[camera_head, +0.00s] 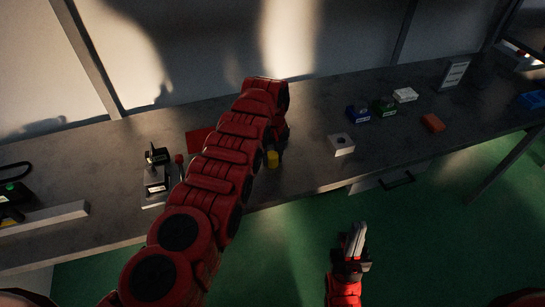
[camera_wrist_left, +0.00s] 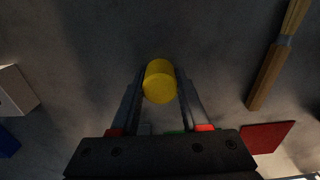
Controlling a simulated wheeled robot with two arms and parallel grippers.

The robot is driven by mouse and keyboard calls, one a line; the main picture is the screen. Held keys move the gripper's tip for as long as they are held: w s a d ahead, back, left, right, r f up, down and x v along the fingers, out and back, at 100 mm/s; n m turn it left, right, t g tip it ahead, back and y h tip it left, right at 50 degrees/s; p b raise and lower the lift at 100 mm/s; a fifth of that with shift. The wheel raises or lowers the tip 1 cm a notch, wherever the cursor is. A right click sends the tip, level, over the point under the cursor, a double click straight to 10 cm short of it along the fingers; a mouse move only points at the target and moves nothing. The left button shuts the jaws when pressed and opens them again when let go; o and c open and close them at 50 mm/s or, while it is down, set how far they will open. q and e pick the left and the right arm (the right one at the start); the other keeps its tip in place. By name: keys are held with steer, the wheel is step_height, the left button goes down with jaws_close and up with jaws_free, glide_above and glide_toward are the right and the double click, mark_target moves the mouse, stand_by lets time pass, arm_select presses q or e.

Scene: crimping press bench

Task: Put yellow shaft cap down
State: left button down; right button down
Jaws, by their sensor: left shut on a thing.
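The yellow shaft cap (camera_wrist_left: 160,82) is a short cylinder between the two fingers of my left gripper (camera_wrist_left: 160,88), which is shut on it. In the head view the cap (camera_head: 272,158) shows just beyond the end of my left arm, over the front part of the grey bench (camera_head: 306,161). My arm hides most of the left gripper there. I cannot tell whether the cap touches the bench. My right gripper (camera_head: 355,240) is away from the bench, over the green floor. Its fingers look close together, but I cannot tell whether they are open or shut.
A white block with a dark hole (camera_head: 341,144) stands right of the cap. Blue (camera_head: 358,114) and green (camera_head: 384,107) bins and an orange-red block (camera_head: 433,123) are further right. A small press (camera_head: 157,178) stands left. A wooden-handled tool (camera_wrist_left: 275,62) and red mat (camera_wrist_left: 266,137) lie near the cap.

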arm_select(q)
steer(key=shift+f, duration=0.1)
steer(key=shift+c, duration=2)
jaws_free()
